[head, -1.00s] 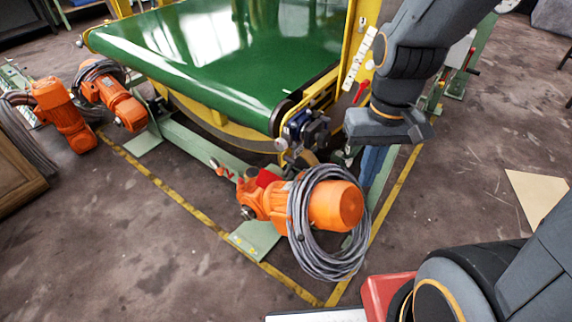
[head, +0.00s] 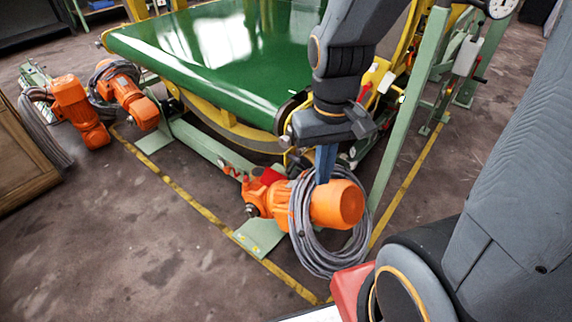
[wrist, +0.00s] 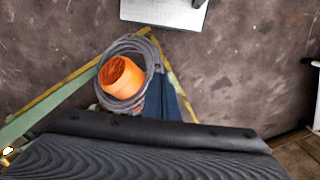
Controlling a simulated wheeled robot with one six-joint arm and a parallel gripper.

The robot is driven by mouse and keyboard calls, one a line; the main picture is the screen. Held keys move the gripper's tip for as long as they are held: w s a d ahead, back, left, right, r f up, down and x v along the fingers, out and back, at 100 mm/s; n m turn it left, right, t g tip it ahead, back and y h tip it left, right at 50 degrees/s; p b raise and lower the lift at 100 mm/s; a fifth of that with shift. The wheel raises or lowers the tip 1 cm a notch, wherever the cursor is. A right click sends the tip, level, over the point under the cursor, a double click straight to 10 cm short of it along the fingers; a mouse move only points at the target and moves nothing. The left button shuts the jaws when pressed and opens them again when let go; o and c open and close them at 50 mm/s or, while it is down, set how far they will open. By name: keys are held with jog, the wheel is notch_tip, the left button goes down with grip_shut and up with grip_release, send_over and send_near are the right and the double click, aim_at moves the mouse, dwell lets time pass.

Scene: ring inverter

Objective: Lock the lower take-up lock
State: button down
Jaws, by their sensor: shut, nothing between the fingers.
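My gripper (head: 325,172) hangs from the arm at picture centre in the head view, its blue fingers shut and empty. It points down just behind the orange motor (head: 336,204) and its coiled grey cable, apart from any lever as far as I can see. In the wrist view the fingers show as a dark blue wedge (wrist: 163,100) beside the motor (wrist: 121,77). A red lever (head: 363,92) sits on the yellow frame just right of my wrist. Small red handles (head: 228,170) sit on the green beam left of the motor. I cannot tell which is the lower take-up lock.
The green belt (head: 220,55) lies behind my arm. A green post (head: 408,110) stands to its right, with a dial gauge (head: 501,7) beyond. Two more orange motors (head: 80,112) stand at left. Open floor lies at front left.

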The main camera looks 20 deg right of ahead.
aim_at(291, 167)
jog(key=w+a+f+m+t+y+p, duration=0.1)
jog(key=w+a+m+t, duration=0.15)
jog(key=w, duration=0.35)
jog(key=w+a+f+m+t+y+p, duration=0.1)
jog(key=w+a+f+m+p, duration=0.1)
jog(key=w+a, duration=0.35)
jog(key=w+d+f+m+h+p, duration=0.1)
jog(key=w+d+f+m+h, duration=0.3)
jog(key=w, duration=0.4)
notch_tip(291, 167, down, 2)
jog(key=shift+w+d+f+m+t+p, duration=0.25)
jog(key=shift+d+m+t, duration=0.2)
jog(key=shift+d+m, duration=0.45)
jog(key=b+x, duration=0.3)
jog(key=x, duration=1.1)
jog(key=shift+w+r, duration=0.1)
